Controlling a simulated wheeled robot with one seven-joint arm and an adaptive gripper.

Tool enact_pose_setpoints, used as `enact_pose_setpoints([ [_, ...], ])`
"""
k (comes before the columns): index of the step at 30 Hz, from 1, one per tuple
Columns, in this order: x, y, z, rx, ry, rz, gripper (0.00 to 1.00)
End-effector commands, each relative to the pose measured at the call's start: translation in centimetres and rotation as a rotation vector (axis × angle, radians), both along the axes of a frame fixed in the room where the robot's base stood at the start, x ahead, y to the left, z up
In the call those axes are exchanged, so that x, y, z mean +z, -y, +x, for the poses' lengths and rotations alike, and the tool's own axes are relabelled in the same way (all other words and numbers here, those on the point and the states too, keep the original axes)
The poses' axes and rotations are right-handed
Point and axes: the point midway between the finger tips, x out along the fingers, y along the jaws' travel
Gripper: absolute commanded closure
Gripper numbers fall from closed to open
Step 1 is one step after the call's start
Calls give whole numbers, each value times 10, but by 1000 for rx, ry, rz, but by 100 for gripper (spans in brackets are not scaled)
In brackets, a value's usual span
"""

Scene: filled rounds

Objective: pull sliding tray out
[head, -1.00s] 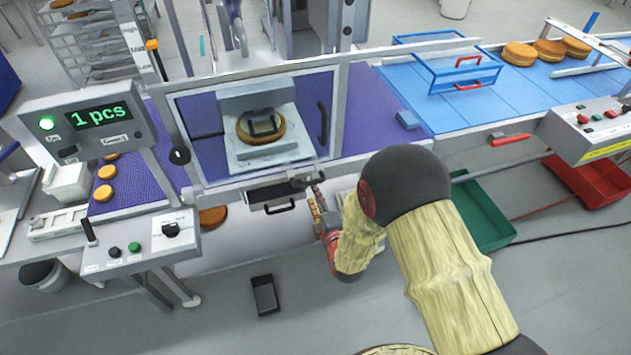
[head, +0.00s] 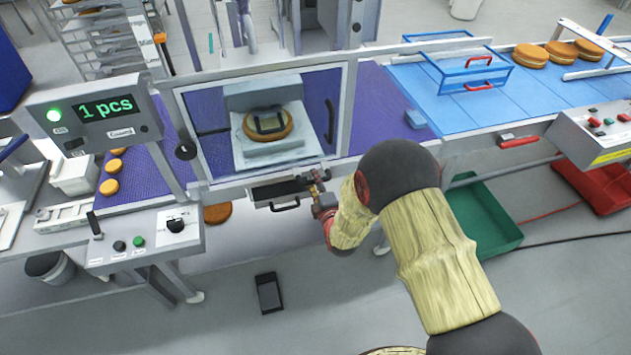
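The sliding tray (head: 274,188) is a shallow, dark-floored drawer with a pale rim. It sits below the framed window of the machine and has a dark bar handle (head: 285,206) on its front. My gripper (head: 311,180) is at the right end of the tray, up and to the right of the handle. Its fingers are small and partly hidden by the red wrist, so I cannot tell whether they are open or shut, or whether they touch the tray.
Behind the window (head: 257,98), a round filled bun (head: 268,124) lies under a dark frame. A control box (head: 146,240) stands left of the tray. A green bin (head: 486,215) is on the floor at right. A dark box (head: 269,293) lies below on open floor.

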Motion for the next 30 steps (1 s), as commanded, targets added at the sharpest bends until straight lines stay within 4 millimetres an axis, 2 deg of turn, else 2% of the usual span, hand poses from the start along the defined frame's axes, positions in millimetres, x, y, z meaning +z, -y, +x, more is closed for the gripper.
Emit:
enact_pose_setpoints([
  [17,0,0,0,0,0,0,100],
  [30,0,0,-1,0,-1,0,100],
])
